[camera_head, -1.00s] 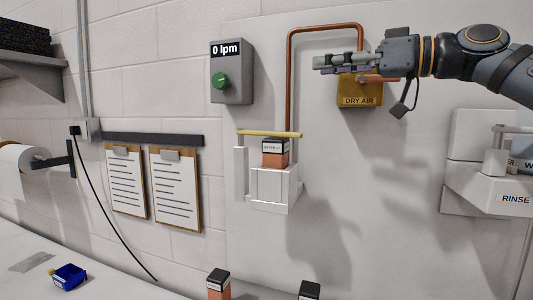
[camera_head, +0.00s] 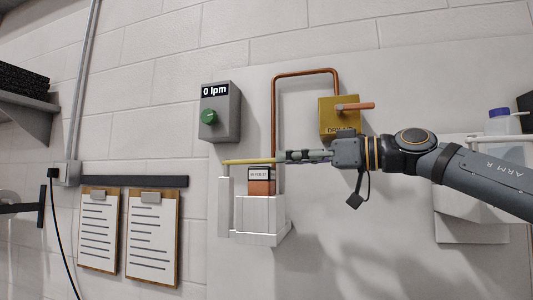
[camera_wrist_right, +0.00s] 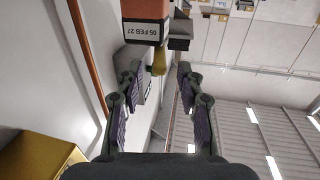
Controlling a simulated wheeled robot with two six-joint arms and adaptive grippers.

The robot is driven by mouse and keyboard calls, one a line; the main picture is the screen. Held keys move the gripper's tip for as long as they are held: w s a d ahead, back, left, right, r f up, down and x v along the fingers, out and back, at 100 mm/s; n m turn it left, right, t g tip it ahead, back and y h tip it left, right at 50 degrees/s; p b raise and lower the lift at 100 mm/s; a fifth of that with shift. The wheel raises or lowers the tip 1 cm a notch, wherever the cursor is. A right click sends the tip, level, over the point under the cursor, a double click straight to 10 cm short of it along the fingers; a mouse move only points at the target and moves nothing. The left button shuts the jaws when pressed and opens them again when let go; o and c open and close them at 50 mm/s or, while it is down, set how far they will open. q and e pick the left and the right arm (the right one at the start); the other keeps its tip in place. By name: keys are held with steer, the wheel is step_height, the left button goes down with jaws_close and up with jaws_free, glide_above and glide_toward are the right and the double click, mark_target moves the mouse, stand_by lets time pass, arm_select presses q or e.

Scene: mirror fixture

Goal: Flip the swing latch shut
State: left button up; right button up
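The white fixture (camera_head: 260,215) on the wall panel holds a small orange block with a dark top and white label (camera_head: 260,182). A yellow latch bar (camera_head: 250,161) lies roughly level above the block, starting near the fixture's left post. My right gripper (camera_head: 290,156) comes in from the right, its fingertips at the bar's right end. In the right wrist view the fingers (camera_wrist_right: 157,80) are apart, with the yellow bar's end (camera_wrist_right: 159,62) between or just beyond them; contact cannot be told. The block (camera_wrist_right: 145,28) shows beyond. My left gripper is out of view.
A yellow valve box (camera_head: 340,115) with an orange handle is above my right wrist, and a copper pipe (camera_head: 274,120) runs behind the fingers. A grey flow meter (camera_head: 221,112) reading 0 lpm is upper left. Two clipboards (camera_head: 150,235) hang at left.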

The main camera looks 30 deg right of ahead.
mark_target(266, 159)
steer(key=p+x, duration=0.2)
steer(key=x, duration=0.1)
steer(key=p+x, duration=0.1)
steer(key=x, duration=0.1)
steer(key=shift+w+a+r+p, duration=0.1)
steer(key=shift+w+r+p, duration=0.1)
steer(key=shift+r+p, duration=0.2)
steer(key=shift+w+a+f+p, duration=0.25)
steer(key=shift+w+f+p, duration=0.05)
steer(key=shift+w+p, duration=0.15)
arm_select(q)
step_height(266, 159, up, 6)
arm_select(e)
steer(key=shift+f, duration=0.1)
jaws_close()
